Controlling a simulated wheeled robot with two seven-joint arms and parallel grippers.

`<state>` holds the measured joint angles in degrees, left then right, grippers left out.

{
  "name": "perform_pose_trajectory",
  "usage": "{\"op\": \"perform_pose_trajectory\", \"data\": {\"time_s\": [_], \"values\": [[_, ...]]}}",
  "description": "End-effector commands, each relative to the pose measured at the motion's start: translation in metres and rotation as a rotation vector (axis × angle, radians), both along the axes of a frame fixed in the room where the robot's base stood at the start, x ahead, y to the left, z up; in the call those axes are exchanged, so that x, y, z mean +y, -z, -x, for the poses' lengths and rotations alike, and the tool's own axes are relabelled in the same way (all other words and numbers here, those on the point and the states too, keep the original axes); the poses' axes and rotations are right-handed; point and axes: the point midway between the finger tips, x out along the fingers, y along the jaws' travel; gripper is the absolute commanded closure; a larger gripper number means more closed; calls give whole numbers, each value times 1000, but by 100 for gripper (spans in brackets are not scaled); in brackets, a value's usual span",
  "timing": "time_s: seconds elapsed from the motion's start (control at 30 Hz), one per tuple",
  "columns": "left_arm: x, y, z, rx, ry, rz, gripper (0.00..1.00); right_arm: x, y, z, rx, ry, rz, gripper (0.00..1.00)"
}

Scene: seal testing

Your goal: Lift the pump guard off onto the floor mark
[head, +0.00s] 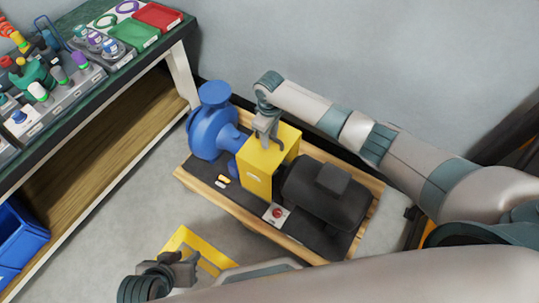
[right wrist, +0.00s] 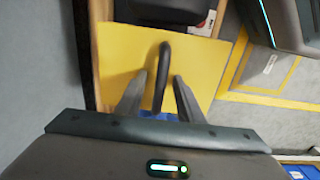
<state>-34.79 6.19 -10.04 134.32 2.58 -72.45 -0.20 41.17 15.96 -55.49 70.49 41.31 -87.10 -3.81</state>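The yellow box-shaped pump guard (head: 262,168) stands on the pump base, between the blue pump (head: 210,122) and the black motor (head: 325,192). My right gripper (head: 266,130) is over the guard's top. In the right wrist view the guard's yellow top (right wrist: 118,52) carries a black handle (right wrist: 163,70). The right fingers (right wrist: 160,88) are open, one on each side of the handle, with gaps showing. The floor mark (head: 184,237) is a yellow outline on the floor, partly hidden by my left gripper (head: 190,264). Whether the left fingers are open is unclear.
The wooden-edged pump base (head: 192,184) also holds a red button box (head: 276,213). A workbench (head: 108,85) with trays and tools stands at the left, with a blue bin (head: 18,240) at its foot. A grey wall (head: 390,50) is close behind the pump.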

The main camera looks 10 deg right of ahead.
Motion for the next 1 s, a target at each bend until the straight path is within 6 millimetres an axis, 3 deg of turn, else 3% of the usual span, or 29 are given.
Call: {"op": "perform_pose_trajectory", "data": {"time_s": [0.17, 0.3, 1.0], "values": [[2, 2, 1, 5, -2, -3, 69, 0, 0, 0, 0, 0, 0, 66], [3, 3, 2, 8, -3, -5, 69, 0, 0, 0, 0, 0, 0, 99], [3, 2, 0, 3, -3, -5, 69, 0, -1, 0, -1, 0, 0, 100]]}}
